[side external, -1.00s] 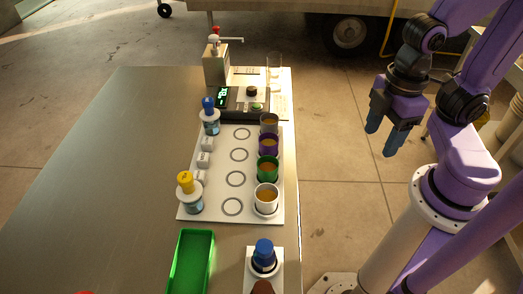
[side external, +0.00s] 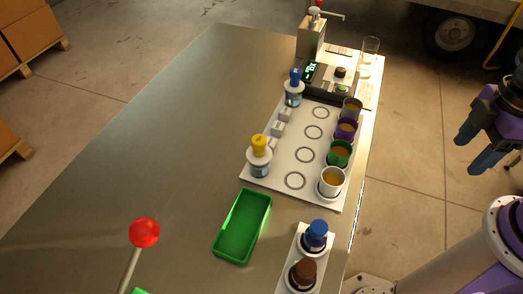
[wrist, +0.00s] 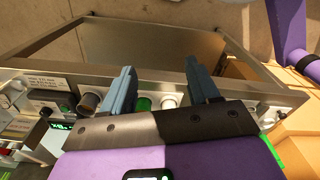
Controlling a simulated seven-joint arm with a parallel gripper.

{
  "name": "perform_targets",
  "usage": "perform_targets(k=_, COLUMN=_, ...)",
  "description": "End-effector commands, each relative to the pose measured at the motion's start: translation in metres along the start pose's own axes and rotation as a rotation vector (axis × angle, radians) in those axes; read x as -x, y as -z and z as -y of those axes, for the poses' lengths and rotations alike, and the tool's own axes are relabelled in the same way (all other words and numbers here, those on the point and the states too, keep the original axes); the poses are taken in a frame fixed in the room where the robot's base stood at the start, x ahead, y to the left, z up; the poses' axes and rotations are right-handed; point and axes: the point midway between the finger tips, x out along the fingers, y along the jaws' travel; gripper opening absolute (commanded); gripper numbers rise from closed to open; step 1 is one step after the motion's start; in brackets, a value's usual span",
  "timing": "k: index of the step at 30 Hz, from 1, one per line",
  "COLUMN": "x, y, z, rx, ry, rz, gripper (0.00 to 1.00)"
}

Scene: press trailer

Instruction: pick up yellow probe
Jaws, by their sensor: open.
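The yellow probe (side external: 259,145) has a yellow top and stands upright in a clear container of bluish liquid at the near left corner of the white board (side external: 330,196). My gripper (side external: 482,150) is at the right edge of the side view, off the table and well to the right of the probe. Its blue-grey fingers are apart and hold nothing. In the wrist view my gripper (wrist: 160,85) shows two separated fingers over the table's edge. I cannot make out the yellow probe in the wrist view.
A blue-topped probe (side external: 294,88) stands farther back. Several cups, including a white cup (side external: 332,182), line the board's right side. A green tray (side external: 243,226), a red ball on a stick (side external: 144,232) and a blue-capped bottle (side external: 317,233) are nearer. The table's left side is bare.

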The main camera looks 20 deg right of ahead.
Motion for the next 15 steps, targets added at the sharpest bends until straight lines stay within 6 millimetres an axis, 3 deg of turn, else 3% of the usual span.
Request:
perform_targets(k=1, x=0.0, y=0.0, z=0.0, rx=0.0, ry=0.0, rz=0.0, gripper=0.64)
perform_targets(k=3, x=0.0, y=0.0, z=0.0, rx=0.0, ry=0.0, rz=0.0, gripper=0.86)
perform_targets(k=4, x=0.0, y=0.0, z=0.0, rx=0.0, ry=0.0, rz=0.0, gripper=0.9)
perform_targets(k=12, x=0.0002, y=0.0007, z=-0.0002, rx=-0.004, ry=0.0, rz=0.0, gripper=0.9)
perform_targets(k=15, x=0.0023, y=0.0096, z=-0.0027, rx=-0.045, ry=0.0, rz=0.001, gripper=0.9)
